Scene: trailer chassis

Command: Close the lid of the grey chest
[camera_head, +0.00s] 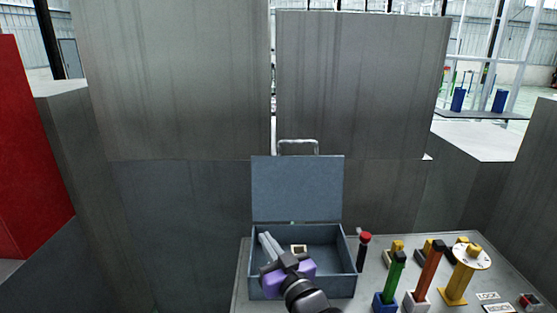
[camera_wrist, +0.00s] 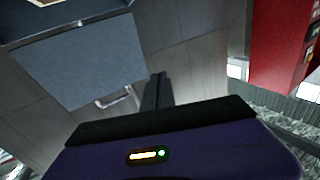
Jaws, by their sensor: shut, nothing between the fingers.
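The grey chest (camera_head: 345,257) stands open on the worktop in the head view. Its blue-grey lid (camera_head: 297,188) stands upright at the back, with a metal handle (camera_head: 298,142) on its top edge. The lid (camera_wrist: 95,62) and handle (camera_wrist: 115,101) also show in the wrist view. My gripper (camera_head: 266,240) has a purple body and appears in front of the chest's left part, over its opening. Its fingers (camera_wrist: 157,78) are shut and empty in the wrist view, beside the handle in the picture. I see no clear contact with the lid.
A small pale item (camera_head: 299,248) shows in the chest. A red-topped dark tool (camera_head: 363,248) stands just right of it. Further right are a green-handled tool (camera_head: 394,277), an orange-handled one (camera_head: 431,265) and a yellow stand (camera_head: 463,275). Grey panels (camera_head: 175,85) rise behind.

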